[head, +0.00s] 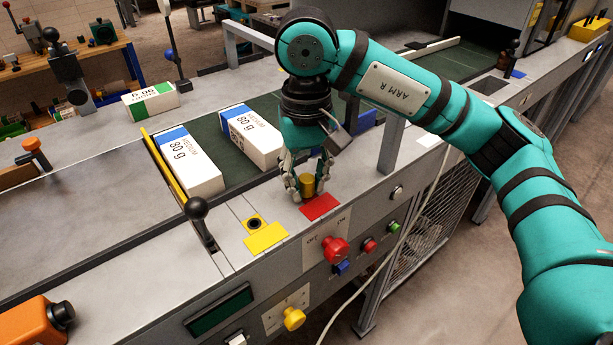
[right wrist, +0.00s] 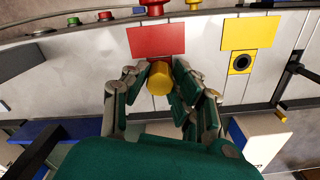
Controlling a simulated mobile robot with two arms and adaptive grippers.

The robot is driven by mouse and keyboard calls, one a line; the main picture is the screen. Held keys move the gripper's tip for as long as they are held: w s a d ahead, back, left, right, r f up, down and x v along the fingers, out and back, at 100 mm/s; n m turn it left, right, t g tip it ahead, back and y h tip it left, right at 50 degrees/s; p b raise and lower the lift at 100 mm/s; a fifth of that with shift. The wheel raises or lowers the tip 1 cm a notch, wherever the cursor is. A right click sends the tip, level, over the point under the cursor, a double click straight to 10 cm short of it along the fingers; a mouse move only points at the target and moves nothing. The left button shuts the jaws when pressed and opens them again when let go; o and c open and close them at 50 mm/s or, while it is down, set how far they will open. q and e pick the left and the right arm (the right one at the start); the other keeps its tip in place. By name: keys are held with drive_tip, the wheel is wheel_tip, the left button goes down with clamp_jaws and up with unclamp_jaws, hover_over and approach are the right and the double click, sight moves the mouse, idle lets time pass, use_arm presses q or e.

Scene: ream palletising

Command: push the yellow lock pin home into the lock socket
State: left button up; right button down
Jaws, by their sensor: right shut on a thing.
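The yellow lock pin (head: 308,186) is between the fingers of my right gripper (head: 308,190), beside the red plate (head: 320,206). The right wrist view also shows the pin (right wrist: 160,78) between both fingers of the gripper (right wrist: 160,86). My right gripper is shut on it, pointing down. I cannot tell whether the pin's lower end touches the panel. The lock socket (head: 254,223) is a dark round hole in a yellow square, left of the pin, next to a yellow plate (head: 266,237). It looks empty and also shows in the right wrist view (right wrist: 240,63). My left gripper is out of view.
A black-knobbed lever (head: 197,208) stands left of the socket. Paper reams (head: 188,162) lie on the green conveyor (head: 232,179) behind, beside a yellow bar (head: 163,166). A red knob (head: 335,249) sticks out from the front panel. The panel between pin and socket looks clear.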

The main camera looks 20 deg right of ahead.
sight(306, 177)
drive_tip(key=shift+f, duration=0.2)
drive_tip(key=c, duration=1)
unclamp_jaws()
drive_tip(key=shift+r, duration=0.1)
wheel_tip(306, 177, up, 12)
drive_tip(key=shift+r, duration=0.1)
